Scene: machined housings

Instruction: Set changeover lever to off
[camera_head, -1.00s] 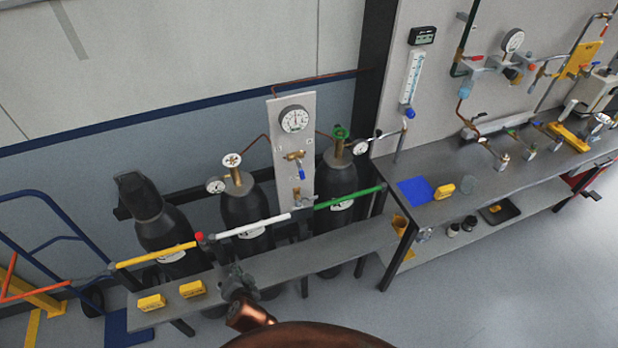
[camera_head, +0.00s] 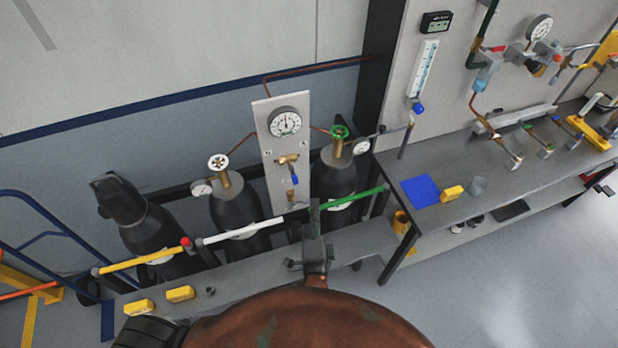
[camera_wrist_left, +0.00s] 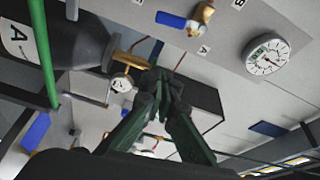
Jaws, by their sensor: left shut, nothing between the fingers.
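The changeover lever is a blue handle (camera_head: 295,180) on a brass valve (camera_head: 288,160), on a pale upright panel (camera_head: 268,140) below a round gauge (camera_head: 285,123). In the head view it hangs downward. In the left wrist view the blue lever (camera_wrist_left: 171,20) sticks out left from the brass body (camera_wrist_left: 203,14), with small letter marks nearby. My left gripper (camera_head: 314,204) is shut and empty, in front of the panel's lower right side in the head view. In the left wrist view its dark fingers (camera_wrist_left: 160,85) meet, apart from the lever in the picture. My right gripper is not in view.
Dark cylinders (camera_head: 235,210) stand beside the panel, behind a rail with yellow, white and green sections (camera_head: 350,199). A low grey shelf (camera_head: 240,272) with yellow blocks (camera_head: 180,293) runs in front. A workbench (camera_head: 470,213) with fittings stands at the right.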

